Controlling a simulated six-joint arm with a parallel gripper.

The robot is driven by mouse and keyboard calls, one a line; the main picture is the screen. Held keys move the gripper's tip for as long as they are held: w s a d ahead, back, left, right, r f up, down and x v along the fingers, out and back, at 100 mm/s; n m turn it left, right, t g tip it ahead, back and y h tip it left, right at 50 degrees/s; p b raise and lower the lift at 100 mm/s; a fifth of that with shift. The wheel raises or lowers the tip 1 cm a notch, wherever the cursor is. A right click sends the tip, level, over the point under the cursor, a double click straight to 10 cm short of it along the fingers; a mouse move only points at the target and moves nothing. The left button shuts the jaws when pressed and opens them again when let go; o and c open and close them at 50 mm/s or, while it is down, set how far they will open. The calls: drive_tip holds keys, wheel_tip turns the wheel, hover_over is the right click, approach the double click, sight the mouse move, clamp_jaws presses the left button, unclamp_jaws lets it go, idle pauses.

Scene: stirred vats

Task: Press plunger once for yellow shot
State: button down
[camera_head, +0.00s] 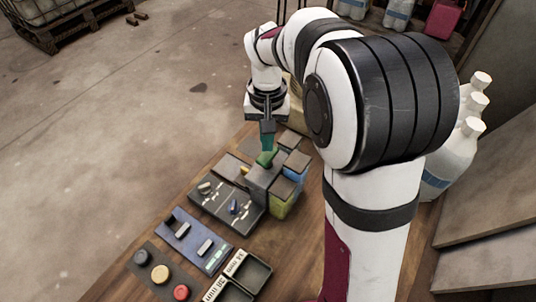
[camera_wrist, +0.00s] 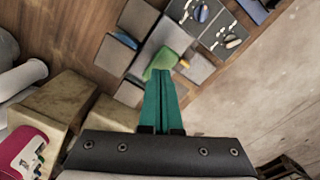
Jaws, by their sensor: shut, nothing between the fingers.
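My gripper (camera_head: 267,148) points down with its teal fingers together and empty. A green piece (camera_head: 264,158) is on top of the grey central block (camera_head: 262,178), right below the fingertips. In the wrist view the closed fingertips (camera_wrist: 161,74) overlap the edge of the green piece (camera_wrist: 160,60); I cannot tell whether they touch it. A small yellow piece (camera_head: 244,170) shows left of the green one, and also in the wrist view (camera_wrist: 184,63). A yellow-green vat side (camera_head: 279,210) faces front, with a blue vat side (camera_head: 296,174) behind it. No plunger is clearly identifiable.
A dark panel with small levers (camera_head: 224,206), a blue switch panel (camera_head: 196,246), a knob panel (camera_head: 158,274) and labelled black trays (camera_head: 251,272) stand in front and left. White bottles (camera_head: 456,155) stand at the right. The wooden bench's left edge borders open floor.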

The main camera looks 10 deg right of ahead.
sight(267, 154)
drive_tip(key=shift+f, duration=0.3)
drive_tip(key=shift+f, duration=1.55)
drive_tip(key=shift+r, duration=4.5)
